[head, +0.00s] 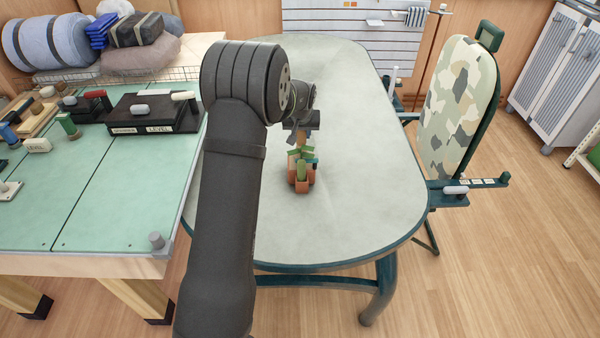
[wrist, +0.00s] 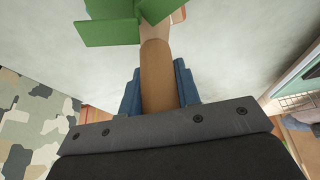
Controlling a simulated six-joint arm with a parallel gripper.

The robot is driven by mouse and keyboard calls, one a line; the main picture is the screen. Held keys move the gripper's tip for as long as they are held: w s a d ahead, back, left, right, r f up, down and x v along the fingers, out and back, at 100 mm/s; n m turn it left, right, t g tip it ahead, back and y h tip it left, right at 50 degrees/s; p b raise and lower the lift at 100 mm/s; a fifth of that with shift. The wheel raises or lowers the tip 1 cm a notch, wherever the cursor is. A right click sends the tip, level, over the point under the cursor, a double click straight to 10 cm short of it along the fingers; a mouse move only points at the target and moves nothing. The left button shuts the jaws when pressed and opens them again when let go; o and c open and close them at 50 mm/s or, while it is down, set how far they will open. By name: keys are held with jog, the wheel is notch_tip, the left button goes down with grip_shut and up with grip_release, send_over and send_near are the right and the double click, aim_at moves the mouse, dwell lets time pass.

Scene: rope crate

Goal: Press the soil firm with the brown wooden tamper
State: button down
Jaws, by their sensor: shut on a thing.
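My gripper (head: 301,127) is over the middle of the oval table, just above a small terracotta pot (head: 302,186). In the wrist view, my gripper (wrist: 159,90) has its blue fingers shut on the brown wooden tamper (wrist: 158,72), a rounded brown shaft. The tamper also shows as a short tan piece (head: 300,139) below the gripper in the head view. Green leaf-like pieces (wrist: 110,32) overlap its far end, so I cannot tell whether it touches anything. The same green pieces (head: 301,153) rise above the pot. The soil is hidden from both views.
The pale oval table (head: 370,190) is otherwise bare around the pot. A green-topped workbench (head: 120,200) at left carries a black level case (head: 155,112) and several small tools.

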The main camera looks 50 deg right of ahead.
jog(key=shift+r, duration=2.95)
jog(key=w+a+f+n, duration=0.1)
jog(key=w+a, duration=0.4)
jog(key=a, duration=0.4)
jog(key=w+a+n+t+y, duration=0.15)
jog(key=w+a, duration=0.35)
jog(key=a, duration=0.5)
jog(key=w+a+f+n+g, duration=0.1)
jog(key=w+a+n, duration=0.1)
jog(key=w+a, duration=0.55)
jog(key=s+a+f+n+y, duration=0.1)
jog(key=s+a+n, duration=0.1)
jog(key=a, duration=1.5)
jog(key=s+a+f+n+t+y, duration=0.1)
jog(key=s+a+n, duration=0.1)
jog(key=a, duration=1.5)
jog(key=shift+s+a+n, duration=0.2)
jog(key=shift+s+n, duration=0.2)
jog(key=shift+n, duration=0.25)
